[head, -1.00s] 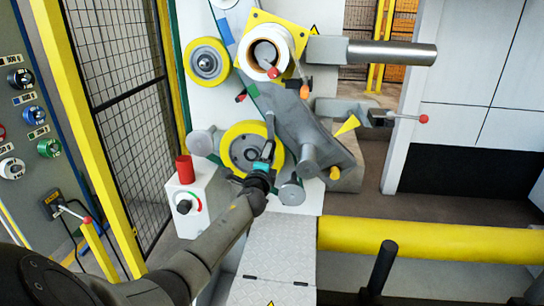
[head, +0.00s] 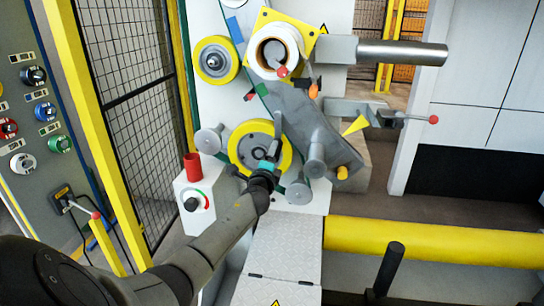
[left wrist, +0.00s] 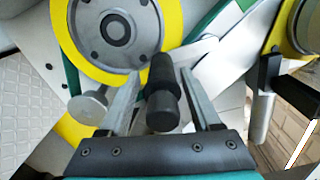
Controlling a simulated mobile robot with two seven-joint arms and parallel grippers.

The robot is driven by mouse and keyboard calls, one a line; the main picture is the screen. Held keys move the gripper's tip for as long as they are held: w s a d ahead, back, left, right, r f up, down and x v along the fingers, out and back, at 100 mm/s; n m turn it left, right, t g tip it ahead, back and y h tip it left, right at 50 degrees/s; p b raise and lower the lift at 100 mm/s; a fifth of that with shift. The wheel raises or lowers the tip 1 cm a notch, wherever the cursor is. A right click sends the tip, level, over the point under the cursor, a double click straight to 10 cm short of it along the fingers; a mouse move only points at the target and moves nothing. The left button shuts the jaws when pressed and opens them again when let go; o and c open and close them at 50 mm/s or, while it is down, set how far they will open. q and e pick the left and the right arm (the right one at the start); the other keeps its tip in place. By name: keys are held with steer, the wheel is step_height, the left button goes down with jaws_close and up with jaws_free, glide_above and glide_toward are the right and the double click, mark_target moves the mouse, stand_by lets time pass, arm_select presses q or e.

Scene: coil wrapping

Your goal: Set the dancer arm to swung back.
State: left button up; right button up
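A broad dark grey arm (head: 312,125), which looks like the dancer arm, slants down to the right across the white machine panel. It carries a grey roller (head: 316,160) and a yellow-tipped knob (head: 342,172). My left gripper (head: 272,150) is in front of the yellow-rimmed wheel (head: 236,158), left of that arm. In the left wrist view, my left gripper (left wrist: 160,85) is open, with a dark cylindrical handle (left wrist: 162,108) between its fingers. Gaps seem to show on both sides of the handle. What the handle joins is partly hidden. My right gripper is out of view.
A white control box (head: 196,196) with a red cylinder (head: 192,165) stands left of my gripper. A yellow beam (head: 430,242) crosses low on the right. A metal shaft (head: 402,53) sticks out above. A mesh fence (head: 130,90) and switch panel (head: 35,120) stand left.

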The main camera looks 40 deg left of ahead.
arm_select(q)
steer(key=shift+d, duration=0.1)
steer(key=shift+s+d, duration=0.35)
steer(key=shift+s, duration=0.15)
steer(key=p+v, duration=0.2)
steer(key=v, duration=1.2)
steer(key=shift+s+a, duration=0.1)
steer(key=shift+a, duration=0.05)
